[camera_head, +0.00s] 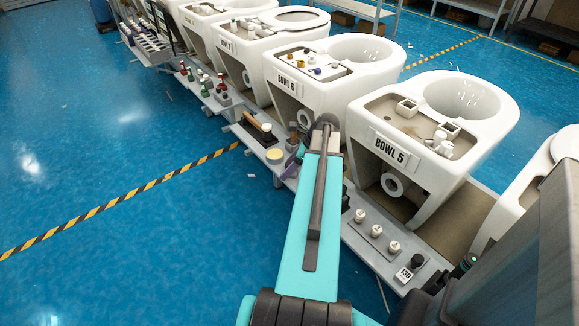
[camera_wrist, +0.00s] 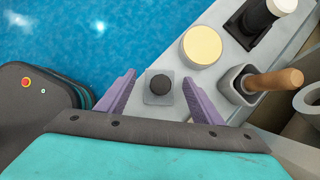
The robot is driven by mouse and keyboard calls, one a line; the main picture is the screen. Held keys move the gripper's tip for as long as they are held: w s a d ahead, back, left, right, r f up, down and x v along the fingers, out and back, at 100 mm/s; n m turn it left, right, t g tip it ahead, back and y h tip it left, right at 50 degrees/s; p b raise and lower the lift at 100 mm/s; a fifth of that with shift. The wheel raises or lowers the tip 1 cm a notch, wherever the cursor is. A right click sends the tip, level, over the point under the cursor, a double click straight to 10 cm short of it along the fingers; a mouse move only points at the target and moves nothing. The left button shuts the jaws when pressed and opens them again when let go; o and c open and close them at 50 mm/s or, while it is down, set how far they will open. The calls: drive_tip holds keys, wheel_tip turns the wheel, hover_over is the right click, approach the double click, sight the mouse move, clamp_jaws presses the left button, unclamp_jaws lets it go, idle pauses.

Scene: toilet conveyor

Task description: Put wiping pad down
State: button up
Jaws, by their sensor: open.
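The wiping pad appears to be the small grey square block with a round black knob (camera_wrist: 158,86) in the wrist view. It lies between the two purple fingers of my gripper (camera_wrist: 158,77), with a visible gap on each side. My gripper is open, and neither finger appears to touch the block. The block seems to rest on the grey ledge (camera_wrist: 228,112), but its underside is hidden. In the head view my gripper (camera_head: 294,160) is at the ledge in front of Bowl 6, and my arm hides the block there.
A yellow-topped round tin (camera_wrist: 202,46) stands close by. Beside it are a grey holder with a wooden handle (camera_wrist: 275,80) and a black cylinder with a white top (camera_wrist: 262,14). White toilet bowls, such as Bowl 5 (camera_head: 425,180), line the ledge. The blue floor (camera_head: 120,240) is open.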

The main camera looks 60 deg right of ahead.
drive_tip(key=shift+r, duration=0.15)
drive_tip(key=v, duration=1.2)
drive_tip(key=shift+a, duration=0.1)
idle(0.6)
